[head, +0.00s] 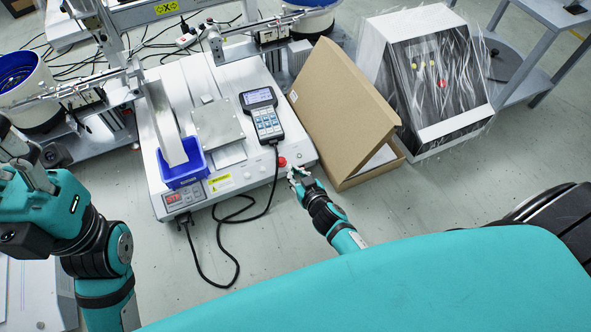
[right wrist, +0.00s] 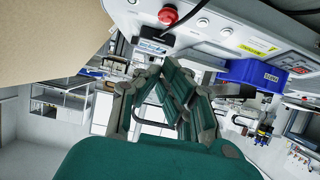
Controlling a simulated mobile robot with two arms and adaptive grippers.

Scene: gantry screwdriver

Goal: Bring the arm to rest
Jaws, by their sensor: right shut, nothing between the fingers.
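My right arm reaches up from the teal body at the bottom of the head view. Its gripper (head: 297,177) is shut and empty beside the front right corner of the white gantry screwdriver machine (head: 245,185), near the red button (head: 282,162). In the right wrist view its fingers (right wrist: 165,85) show below the machine's front panel, with nothing between them. My left gripper (head: 28,172) is at the left edge of the head view, left of the machine; its fingers are partly hidden, so its opening is unclear.
A handheld controller (head: 261,114) and a blue bin (head: 182,168) sit on the machine. An open cardboard box (head: 335,105) stands right of it, close to my right gripper. A plastic-wrapped cabinet (head: 430,80) is behind. A black cable (head: 238,262) hangs in front. Floor right of my right gripper is clear.

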